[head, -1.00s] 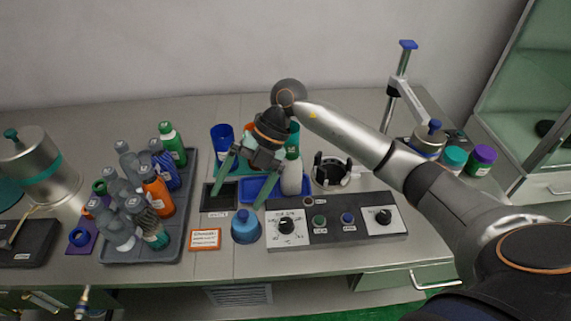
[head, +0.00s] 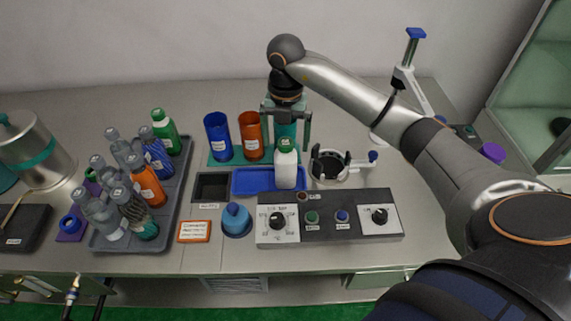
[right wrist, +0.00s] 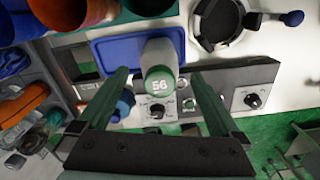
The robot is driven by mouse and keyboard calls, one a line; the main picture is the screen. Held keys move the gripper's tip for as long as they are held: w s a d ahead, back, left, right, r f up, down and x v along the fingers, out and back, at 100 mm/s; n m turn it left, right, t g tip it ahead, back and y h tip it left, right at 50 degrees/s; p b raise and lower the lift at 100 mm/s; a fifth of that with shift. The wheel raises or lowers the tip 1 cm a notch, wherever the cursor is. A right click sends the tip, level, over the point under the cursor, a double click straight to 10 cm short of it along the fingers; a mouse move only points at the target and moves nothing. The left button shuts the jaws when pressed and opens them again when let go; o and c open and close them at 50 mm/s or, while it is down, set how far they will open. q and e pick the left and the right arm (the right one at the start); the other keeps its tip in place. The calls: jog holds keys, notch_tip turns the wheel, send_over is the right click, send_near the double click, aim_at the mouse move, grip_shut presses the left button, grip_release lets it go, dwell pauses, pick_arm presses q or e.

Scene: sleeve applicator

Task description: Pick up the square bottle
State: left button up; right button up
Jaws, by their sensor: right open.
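A white bottle with a green cap (head: 286,168) stands upright on a blue tray (head: 240,183). In the right wrist view its green cap, marked 56 (right wrist: 160,82), faces me; I cannot clearly tell whether its body is square. My right gripper (head: 285,145) is open and hangs upright at the bottle, fingers pointing down. In the right wrist view the gripper (right wrist: 158,75) has one green finger on each side of the cap, with gaps and nothing held. My left gripper is not in view.
A blue cup (head: 217,135) and an orange cup (head: 251,137) stand close behind the tray. A control box (head: 330,230) and a blue wash-bottle-like object (head: 236,220) lie in front. A ring holder (head: 331,168) is to the right. A grey rack (head: 172,205) holds several bottles at left.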

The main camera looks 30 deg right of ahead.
aim_at(286, 157)
jog(key=shift+s+a+f+p, duration=0.1)
jog(key=shift+f+p, duration=0.35)
jog(key=shift+f, duration=2.45)
jog(key=shift+r, duration=0.1)
grip_shut()
